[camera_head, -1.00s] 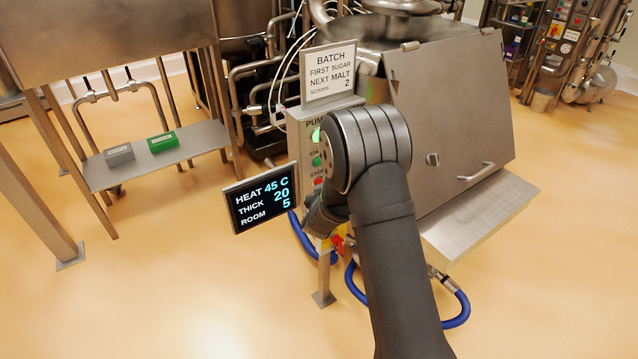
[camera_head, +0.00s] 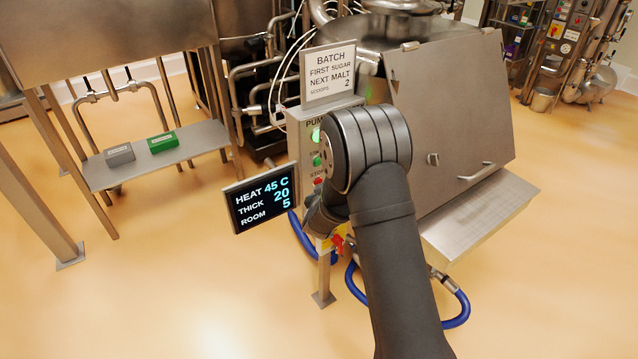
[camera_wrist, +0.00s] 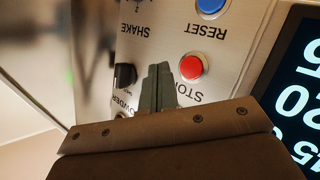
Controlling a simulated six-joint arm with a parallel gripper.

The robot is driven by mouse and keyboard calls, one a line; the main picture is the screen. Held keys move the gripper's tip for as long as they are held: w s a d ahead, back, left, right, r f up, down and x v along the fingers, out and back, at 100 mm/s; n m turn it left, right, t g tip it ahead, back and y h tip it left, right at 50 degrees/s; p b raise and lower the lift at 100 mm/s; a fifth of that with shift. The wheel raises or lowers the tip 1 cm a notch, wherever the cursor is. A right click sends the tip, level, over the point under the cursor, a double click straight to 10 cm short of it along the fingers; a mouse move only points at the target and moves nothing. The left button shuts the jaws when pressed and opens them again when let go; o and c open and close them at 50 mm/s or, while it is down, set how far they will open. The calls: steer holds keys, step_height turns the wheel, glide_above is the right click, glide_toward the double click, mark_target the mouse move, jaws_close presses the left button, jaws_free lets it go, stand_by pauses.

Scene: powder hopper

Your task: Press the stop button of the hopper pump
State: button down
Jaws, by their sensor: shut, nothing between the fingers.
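The red stop button (camera_wrist: 191,67) sits on the grey control panel (camera_wrist: 150,50), its label partly covered by my gripper. In the head view the red stop button (camera_head: 318,182) shows at the left edge of my arm, below a green start button (camera_head: 317,160). My gripper (camera_wrist: 158,70) is shut and empty in the wrist view. Its fingertips appear just beside the red button in the picture, between it and a black knob (camera_wrist: 124,75). I cannot tell whether the tips touch the panel. In the head view my arm hides the fingers.
A blue reset button (camera_wrist: 211,5) is near the stop button. A display screen (camera_head: 262,199) reading heat, thick and room stands left of the panel. A batch sign (camera_head: 329,75) is above it. The hopper's sloped lid (camera_head: 455,100) is to the right. Blue hoses (camera_head: 455,314) run below.

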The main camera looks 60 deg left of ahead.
steer(key=shift+a, duration=0.1)
stand_by(0.4)
steer(key=shift+a, duration=0.3)
steer(key=shift+a, duration=0.6)
stand_by(0.8)
stand_by(0.5)
steer(key=shift+d, duration=1)
steer(key=shift+d, duration=0.1)
steer(key=shift+d, duration=2.4)
steer(key=shift+a, duration=0.1)
steer(key=shift+d, duration=2)
